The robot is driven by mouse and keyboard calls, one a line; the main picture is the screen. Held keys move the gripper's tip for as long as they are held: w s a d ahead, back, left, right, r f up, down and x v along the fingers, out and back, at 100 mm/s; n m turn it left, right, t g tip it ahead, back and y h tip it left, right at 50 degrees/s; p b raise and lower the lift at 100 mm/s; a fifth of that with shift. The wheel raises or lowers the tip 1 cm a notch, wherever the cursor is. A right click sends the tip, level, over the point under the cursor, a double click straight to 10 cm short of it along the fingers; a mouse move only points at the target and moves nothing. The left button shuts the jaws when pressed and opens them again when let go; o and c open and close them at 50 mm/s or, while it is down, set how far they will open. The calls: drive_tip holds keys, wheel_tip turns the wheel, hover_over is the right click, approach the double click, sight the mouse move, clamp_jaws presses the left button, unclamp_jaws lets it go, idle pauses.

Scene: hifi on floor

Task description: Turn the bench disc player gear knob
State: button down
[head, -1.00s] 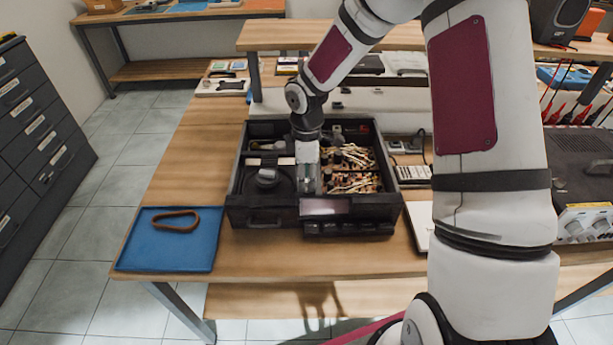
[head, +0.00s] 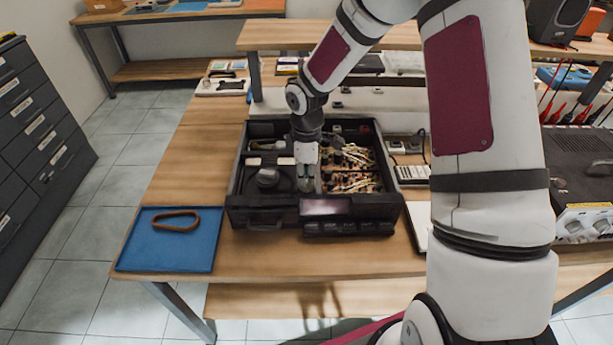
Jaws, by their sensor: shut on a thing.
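The bench disc player (head: 320,208) is an open black case on the wooden bench, with its inside showing. My gripper (head: 306,182) points down into the case, just right of a dark round part (head: 267,178). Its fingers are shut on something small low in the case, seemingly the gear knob. The gripper hides most of it, so its shape and angle cannot be told. Boards with many pale wires (head: 352,175) fill the right part of the case.
A blue tray (head: 140,240) with a brown belt loop (head: 177,221) lies at the bench's left front. A grey remote-like keypad (head: 412,174) lies right of the case. A dark device with knobs (head: 580,190) stands at far right. Bare bench lies left of the case.

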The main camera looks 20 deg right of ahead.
drive_tip(key=m, duration=0.4)
drive_tip(key=m+b, duration=0.1)
drive_tip(key=m, duration=0.3)
drive_tip(key=shift+m, duration=0.3)
drive_tip(key=m, duration=0.4)
drive_tip(key=shift+m, duration=0.3)
drive_tip(key=m, duration=0.3)
drive_tip(key=shift+m+b, duration=0.3)
drive_tip(key=m, duration=0.4)
drive_tip(key=shift+m, duration=0.3)
drive_tip(key=m, duration=0.3)
drive_tip(key=shift+m+p, duration=0.3)
drive_tip(key=shift+p, duration=0.05)
drive_tip(key=m, duration=0.3)
drive_tip(key=shift+p, duration=0.3)
drive_tip(key=shift+m+p, duration=0.35)
drive_tip(key=shift+m, duration=1.75)
